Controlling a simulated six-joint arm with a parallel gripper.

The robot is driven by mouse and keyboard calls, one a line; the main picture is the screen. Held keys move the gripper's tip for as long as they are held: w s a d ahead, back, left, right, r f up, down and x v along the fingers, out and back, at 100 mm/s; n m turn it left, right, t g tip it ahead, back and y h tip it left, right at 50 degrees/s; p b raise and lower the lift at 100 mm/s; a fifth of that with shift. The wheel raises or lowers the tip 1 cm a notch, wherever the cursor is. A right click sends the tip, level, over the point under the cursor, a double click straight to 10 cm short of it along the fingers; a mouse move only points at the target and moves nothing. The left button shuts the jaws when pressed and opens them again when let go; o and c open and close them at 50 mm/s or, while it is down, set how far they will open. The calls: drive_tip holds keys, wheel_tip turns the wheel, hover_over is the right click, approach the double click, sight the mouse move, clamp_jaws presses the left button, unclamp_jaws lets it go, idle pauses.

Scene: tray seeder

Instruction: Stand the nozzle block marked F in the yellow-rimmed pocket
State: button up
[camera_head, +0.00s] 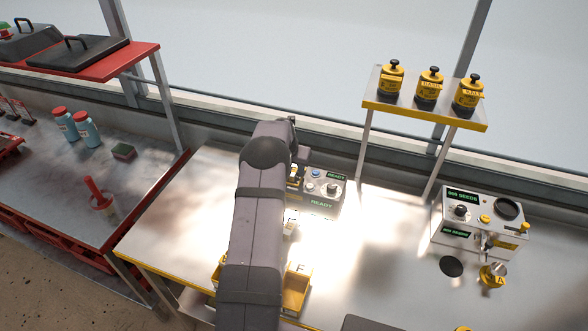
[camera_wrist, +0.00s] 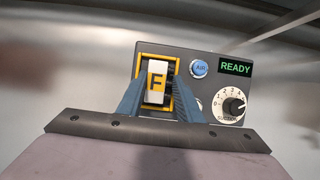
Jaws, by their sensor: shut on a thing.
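The yellow-rimmed pocket (camera_wrist: 140,62) is on a dark control box and frames the block in this view. I cannot tell whether the block is inside the pocket or just above it. In the head view, my arm hides most of the gripper, the block and the pocket.
The control box (camera_head: 325,188) carries a blue AIR button (camera_wrist: 199,68), a suction dial (camera_wrist: 234,106) and a READY display (camera_wrist: 235,67). A yellow bin (camera_head: 298,298) stands near the front, partly behind my arm. A seeder machine (camera_head: 462,222) stands right; bench between is clear.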

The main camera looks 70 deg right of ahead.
drive_tip(key=shift+s+a+f, duration=0.1)
drive_tip(key=shift+a+f, duration=0.35)
drive_tip(key=shift+f, duration=0.4)
drive_tip(key=o, duration=1.2)
drive_tip(key=shift+s, duration=0.1)
drive_tip(key=shift+r, duration=0.15)
drive_tip(key=shift+r+b, duration=0.45)
drive_tip(key=shift+r, duration=0.15)
drive_tip(key=w+b+v, duration=0.1)
drive_tip(key=v, duration=0.6)
drive_tip(key=shift+d+r+b, duration=0.2)
drive_tip(key=shift+d+b, duration=0.1)
